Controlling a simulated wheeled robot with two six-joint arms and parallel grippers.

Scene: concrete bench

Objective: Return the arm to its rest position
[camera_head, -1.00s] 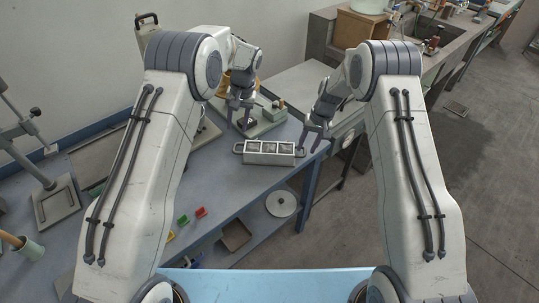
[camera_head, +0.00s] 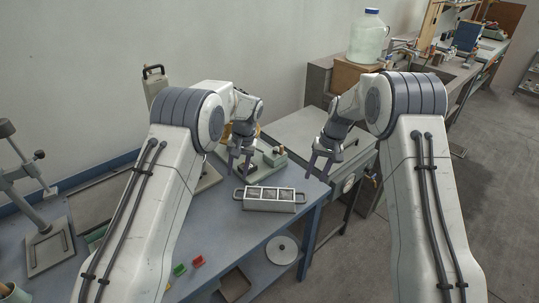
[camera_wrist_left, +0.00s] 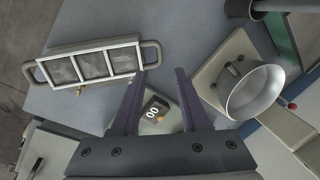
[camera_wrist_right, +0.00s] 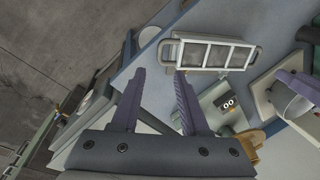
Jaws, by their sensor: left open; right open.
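My left gripper (camera_head: 241,161) is open and empty above the bench, behind the three-part metal mould (camera_head: 270,197). In the left wrist view its fingers (camera_wrist_left: 155,100) stand apart with nothing between them; a small device with a display (camera_wrist_left: 154,112) lies below. My right gripper (camera_head: 322,165) is open and empty, right of and behind the mould, near the bench's right edge. In the right wrist view its fingers (camera_wrist_right: 160,100) are apart and the mould (camera_wrist_right: 213,54) lies beyond them. The mould has a handle at each end and grey fill in its three compartments.
A metal cup (camera_wrist_left: 258,92) on a plate stands near the left gripper. A stand (camera_head: 40,235) is at the far left. Small green and red blocks (camera_head: 197,261) lie at the front. A large jug (camera_head: 368,38) stands at the back.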

